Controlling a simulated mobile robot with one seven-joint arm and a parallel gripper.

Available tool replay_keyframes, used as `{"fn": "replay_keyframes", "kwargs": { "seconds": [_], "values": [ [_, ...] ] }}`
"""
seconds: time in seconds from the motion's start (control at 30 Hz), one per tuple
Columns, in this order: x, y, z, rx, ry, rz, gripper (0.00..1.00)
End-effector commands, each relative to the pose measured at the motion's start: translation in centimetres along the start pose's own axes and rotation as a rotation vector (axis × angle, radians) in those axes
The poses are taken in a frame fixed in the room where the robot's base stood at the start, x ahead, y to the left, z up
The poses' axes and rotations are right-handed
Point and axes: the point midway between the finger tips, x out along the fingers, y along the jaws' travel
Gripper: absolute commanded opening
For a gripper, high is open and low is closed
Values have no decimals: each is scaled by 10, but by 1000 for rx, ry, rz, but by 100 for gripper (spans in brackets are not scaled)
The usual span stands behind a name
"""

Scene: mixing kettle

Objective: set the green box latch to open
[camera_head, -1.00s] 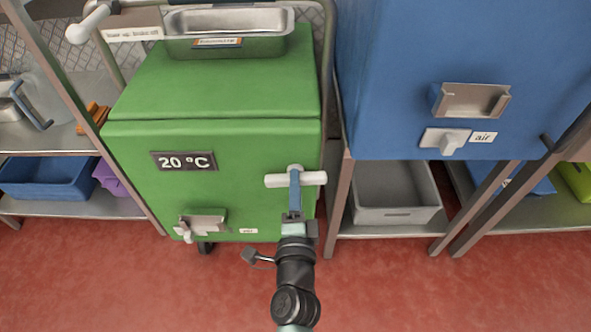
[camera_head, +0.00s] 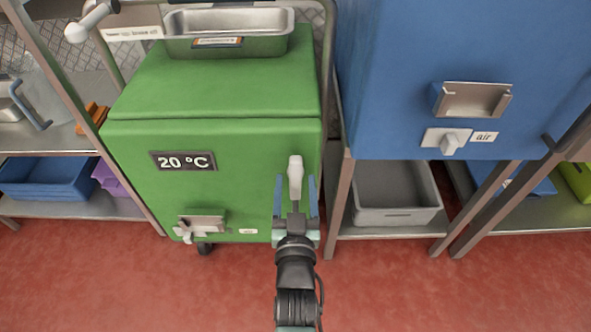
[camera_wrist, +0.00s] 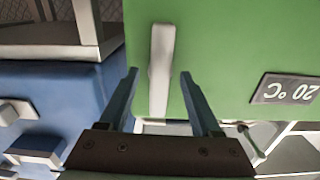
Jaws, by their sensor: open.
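The green box (camera_head: 250,150) stands at the centre left with its lid down. Its white latch (camera_head: 295,178) is on the front face at the right and stands upright. My gripper (camera_head: 295,182) is open, with one blue finger on each side of the latch. In the wrist view the latch (camera_wrist: 160,65) runs between the two fingertips of my gripper (camera_wrist: 160,74), with a gap on both sides. Nothing is held. The lower end of the latch is partly hidden by my gripper in the head view.
A temperature display (camera_head: 184,161) and a metal holder with a small knob (camera_head: 200,226) are on the green front. A metal tray (camera_head: 228,30) sits on top. A blue box (camera_head: 450,60) and a grey bin (camera_head: 396,195) are at the right. Red floor lies in front.

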Motion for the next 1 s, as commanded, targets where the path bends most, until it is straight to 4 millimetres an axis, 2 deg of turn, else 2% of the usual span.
{"fn": "replay_keyframes", "kwargs": {
  "seconds": [0.13,0.6,0.73,1.0],
  "values": [
    [-9,0,0,2,-2,0,65],
    [-64,-1,-1,2,-2,-1,65],
    [-70,0,-1,3,0,-1,65],
    [-70,0,0,3,1,0,65]
  ]
}}
